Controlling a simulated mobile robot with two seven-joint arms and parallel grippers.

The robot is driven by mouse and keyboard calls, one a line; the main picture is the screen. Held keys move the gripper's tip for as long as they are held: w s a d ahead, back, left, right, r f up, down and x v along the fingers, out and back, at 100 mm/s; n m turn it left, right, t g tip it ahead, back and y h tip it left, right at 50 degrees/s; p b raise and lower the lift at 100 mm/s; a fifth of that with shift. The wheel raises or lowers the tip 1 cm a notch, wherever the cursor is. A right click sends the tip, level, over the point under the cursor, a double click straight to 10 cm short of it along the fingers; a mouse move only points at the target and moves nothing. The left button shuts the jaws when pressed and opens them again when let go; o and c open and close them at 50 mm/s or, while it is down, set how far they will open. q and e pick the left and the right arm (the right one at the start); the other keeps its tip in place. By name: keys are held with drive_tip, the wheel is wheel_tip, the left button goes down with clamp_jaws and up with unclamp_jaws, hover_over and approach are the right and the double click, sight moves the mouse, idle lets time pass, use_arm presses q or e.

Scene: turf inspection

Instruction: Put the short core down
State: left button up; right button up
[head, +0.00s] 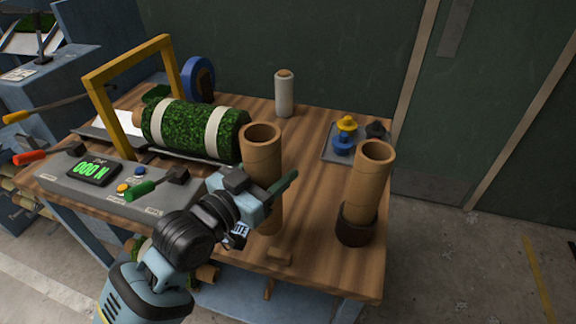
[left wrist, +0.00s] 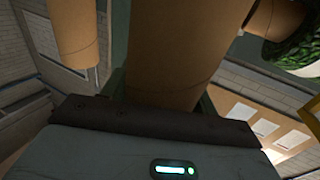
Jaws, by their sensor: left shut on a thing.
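My left gripper (head: 262,198) is shut on a brown cardboard core (head: 262,150), taken as the short core, near the front of the wooden table (head: 320,235). The core is upright with its open end up. I cannot tell whether its lower end touches the table. It fills the middle of the left wrist view (left wrist: 175,45), between the fingers. A second cardboard core (head: 371,180) stands at the right in a dark round holder (head: 355,225); a core also shows at the upper left of the wrist view (left wrist: 75,30). My right gripper is not in view.
A strapped turf roll (head: 190,130) lies behind a grey console (head: 110,190) under a yellow frame (head: 97,100). A pale roll (head: 284,95) stands at the back. A tray (head: 329,156) holds coloured knobs. Bare tabletop lies between the two cores.

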use_arm(q)
drive_tip(key=w+d+f, duration=0.3)
drive_tip(key=w+f, duration=0.1)
drive_tip(key=w, duration=0.2)
drive_tip(key=shift+w+d, duration=0.2)
drive_tip(key=shift+d, duration=0.05)
idle(0.3)
drive_tip(key=shift+f, duration=0.25)
drive_tip(key=o, duration=1.1)
drive_tip(key=shift+o, duration=0.2)
drive_tip(key=v, duration=1.2)
drive_tip(key=shift+r+b, duration=0.2)
drive_tip(key=shift+b, duration=0.1)
